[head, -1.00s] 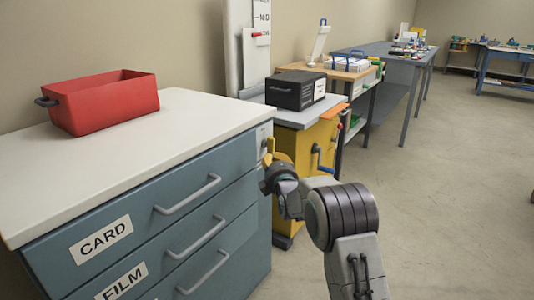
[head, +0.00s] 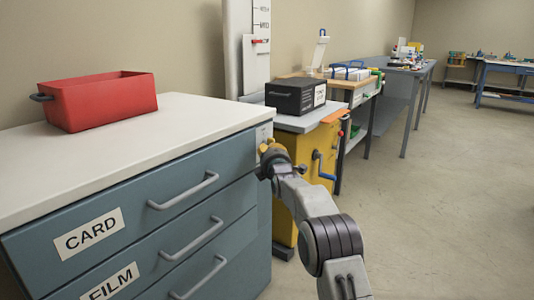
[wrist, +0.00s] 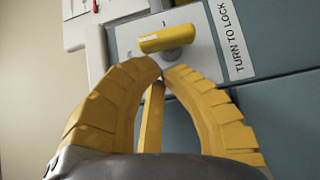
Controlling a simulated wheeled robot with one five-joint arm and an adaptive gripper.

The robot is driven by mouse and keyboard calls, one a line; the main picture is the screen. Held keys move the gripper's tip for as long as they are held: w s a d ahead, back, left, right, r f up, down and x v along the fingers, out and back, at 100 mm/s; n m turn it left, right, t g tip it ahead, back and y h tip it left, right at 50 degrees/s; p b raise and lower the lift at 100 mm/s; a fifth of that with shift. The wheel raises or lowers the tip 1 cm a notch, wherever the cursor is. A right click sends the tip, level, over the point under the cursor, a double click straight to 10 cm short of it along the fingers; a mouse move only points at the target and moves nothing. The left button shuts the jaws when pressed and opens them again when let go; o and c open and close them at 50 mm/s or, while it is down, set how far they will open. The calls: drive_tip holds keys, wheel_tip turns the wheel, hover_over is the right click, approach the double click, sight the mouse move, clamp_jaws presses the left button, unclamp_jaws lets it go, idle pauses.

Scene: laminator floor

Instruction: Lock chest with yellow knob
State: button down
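The blue-grey chest (head: 150,215) with a pale top fills the left of the head view, its drawers closed. In the wrist view the yellow knob (wrist: 167,38) sits on a light plate on the chest's side, beside a "TURN TO LOCK" label (wrist: 230,38). Its bar lies nearly level, tilted slightly. My gripper (wrist: 163,68) has its yellow fingertips almost together, just short of the knob in the picture, with nothing seen held. In the head view my gripper (head: 268,153) is at the chest's far front corner. Contact with the knob cannot be told.
A red bin (head: 100,102) stands on the chest top. A yellow cabinet (head: 308,150) with a blue-handled crank and a black box (head: 295,96) on top stands just beyond the chest. Workbenches line the wall behind. The floor (head: 440,200) at right is clear.

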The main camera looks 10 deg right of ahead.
drive_tip(key=shift+w+p, duration=0.3)
drive_tip(key=shift+w, duration=0.8)
drive_tip(key=shift+w, duration=0.15)
